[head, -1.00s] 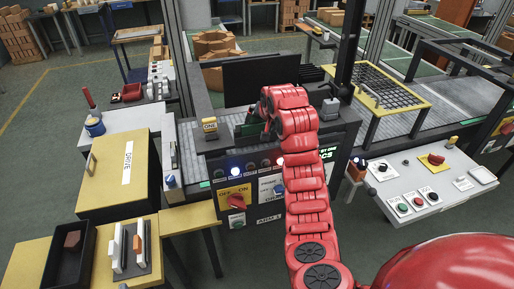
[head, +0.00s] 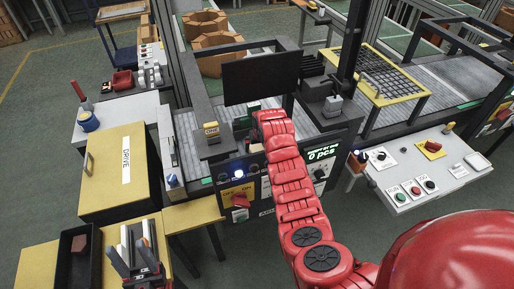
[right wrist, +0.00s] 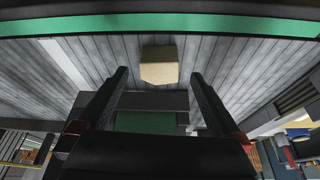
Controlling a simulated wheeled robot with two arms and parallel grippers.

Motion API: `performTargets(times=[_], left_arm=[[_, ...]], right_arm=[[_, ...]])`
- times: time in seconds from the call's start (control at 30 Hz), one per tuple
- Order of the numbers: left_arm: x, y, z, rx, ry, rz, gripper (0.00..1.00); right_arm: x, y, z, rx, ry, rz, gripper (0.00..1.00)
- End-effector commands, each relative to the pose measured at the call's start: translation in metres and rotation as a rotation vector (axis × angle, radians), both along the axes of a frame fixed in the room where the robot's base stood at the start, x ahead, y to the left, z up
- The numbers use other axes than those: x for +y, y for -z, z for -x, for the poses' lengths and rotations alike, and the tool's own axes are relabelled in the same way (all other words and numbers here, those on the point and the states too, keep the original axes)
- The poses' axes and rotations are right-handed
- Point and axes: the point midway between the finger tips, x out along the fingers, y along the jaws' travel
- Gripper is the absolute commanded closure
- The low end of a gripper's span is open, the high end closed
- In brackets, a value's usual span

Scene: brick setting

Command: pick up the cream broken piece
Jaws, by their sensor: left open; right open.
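The cream broken piece (right wrist: 158,66) shows in the right wrist view as a small block on grey slats. It lies ahead of my right gripper (right wrist: 159,76), between the lines of its two open fingers, and nothing is held. I cannot tell how far the piece is from the fingertips. In the head view my red right arm reaches to the machine below the dark screen; its fingers and the piece are hidden there. My left gripper (head: 137,262) is open at the lower left, over the stand with upright plates.
A green bar (right wrist: 160,24) crosses the top of the right wrist view. In the head view, the dark screen (head: 262,77) and machine frame stand close around my right arm. A yellow DRIVE box (head: 118,175) and a black tray (head: 68,240) with a brown piece are at left.

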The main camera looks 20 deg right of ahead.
Motion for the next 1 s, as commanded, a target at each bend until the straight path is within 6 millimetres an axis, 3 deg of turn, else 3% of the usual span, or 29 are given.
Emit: performTargets(times=[0.6,1.0], left_arm=[[0.0,-0.011,0.0,0.0,0.0,0.0,0.47],[0.0,0.001,0.0,0.0,0.0,0.0,0.47]], right_arm=[[-0.001,0.03,-0.012,0.002,0.001,-0.001,0.0],[-0.002,0.053,-0.021,0.002,0.002,-0.001,0.0]])
